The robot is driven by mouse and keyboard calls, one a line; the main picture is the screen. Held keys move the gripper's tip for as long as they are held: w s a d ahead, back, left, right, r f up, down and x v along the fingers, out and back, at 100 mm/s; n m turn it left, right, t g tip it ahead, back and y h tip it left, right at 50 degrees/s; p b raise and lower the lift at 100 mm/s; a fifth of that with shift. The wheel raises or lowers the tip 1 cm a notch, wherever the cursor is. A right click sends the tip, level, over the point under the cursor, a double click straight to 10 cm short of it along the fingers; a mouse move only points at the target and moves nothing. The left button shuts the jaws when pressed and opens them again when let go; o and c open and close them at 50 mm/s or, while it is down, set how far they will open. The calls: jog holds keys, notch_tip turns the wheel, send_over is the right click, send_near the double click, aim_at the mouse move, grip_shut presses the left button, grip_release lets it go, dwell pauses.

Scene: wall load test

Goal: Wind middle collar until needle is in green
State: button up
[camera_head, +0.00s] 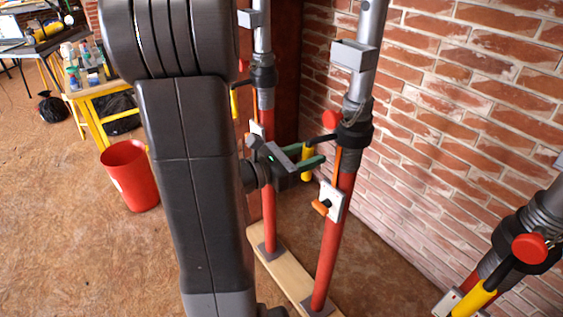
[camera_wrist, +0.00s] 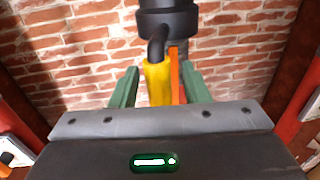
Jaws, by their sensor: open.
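The middle prop (camera_head: 327,246) is a red lower tube with a grey upper tube. Its black collar (camera_head: 354,133) has a red knob (camera_head: 330,120) and a bent black arm ending in a yellow handle (camera_head: 306,163). My gripper (camera_head: 313,162) is open at the handle. In the wrist view its green fingers stand either side of the yellow handle (camera_wrist: 158,84), with gaps visible; the collar (camera_wrist: 167,20) is above. A white gauge plate (camera_head: 333,200) sits below the collar, with an orange piece (camera_head: 320,207) beside it. The needle and green zone cannot be made out.
A left prop (camera_head: 267,190) stands close behind my arm. A right prop (camera_head: 510,235) has its own yellow handle (camera_head: 475,299). A wooden board (camera_head: 285,272) lies under the props. The brick wall (camera_head: 470,100) is behind. A red bucket (camera_head: 129,175) stands left on open floor.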

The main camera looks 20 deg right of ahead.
jog(key=s+a, duration=0.2)
jog(key=a, duration=1.1)
dwell(0.4)
dwell(0.5)
jog(key=shift+w+d, duration=0.25)
jog(key=shift+d, duration=1.45)
jog(key=shift+w+d, duration=0.3)
jog(key=shift+d, duration=1.45)
jog(key=shift+w+d, duration=0.25)
jog(key=shift+d, duration=1.45)
jog(key=shift+s+a, duration=0.85)
jog(key=shift+a, duration=4.4)
jog(key=shift+w+d, duration=0.35)
jog(key=shift+d, duration=1.95)
jog(key=shift+w+d, duration=0.4)
jog(key=shift+d, duration=1.85)
jog(key=shift+w+d, duration=0.35)
jog(key=shift+d, duration=1.95)
jog(key=shift+w+p, duration=0.3)
jog(key=shift+w, duration=0.3)
